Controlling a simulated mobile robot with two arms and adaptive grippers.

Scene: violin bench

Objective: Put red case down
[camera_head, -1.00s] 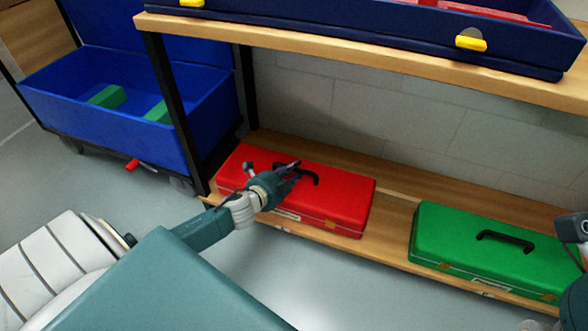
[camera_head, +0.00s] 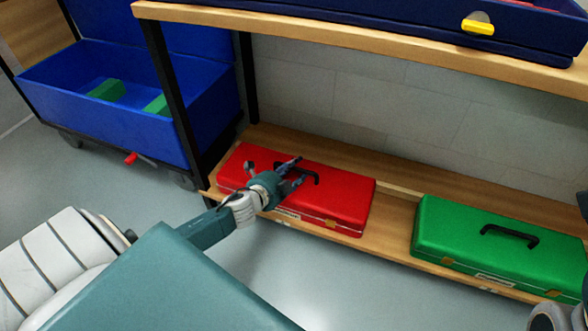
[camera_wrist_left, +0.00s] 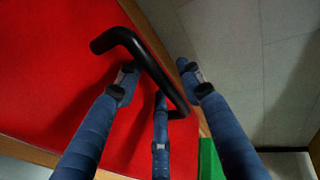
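The red case (camera_head: 340,198) lies flat on the lower wooden shelf, with its black handle (camera_head: 315,177) on top. My left gripper (camera_head: 297,172) is over the red case at the handle. In the left wrist view, the black handle (camera_wrist_left: 150,65) passes between the spread blue fingers of my left gripper (camera_wrist_left: 160,85). The fingers are open and look apart from the handle. The red lid (camera_wrist_left: 50,70) fills the left of that view. My right gripper is not in view; only parts of my right arm show at the right edge.
A green case (camera_head: 490,245) lies on the same shelf to the right, with a gap between the cases. A blue bin (camera_head: 120,110) with green blocks stands at the left, beyond a black shelf post (camera_head: 175,95). The upper shelf (camera_head: 350,40) holds a dark blue case (camera_head: 400,25).

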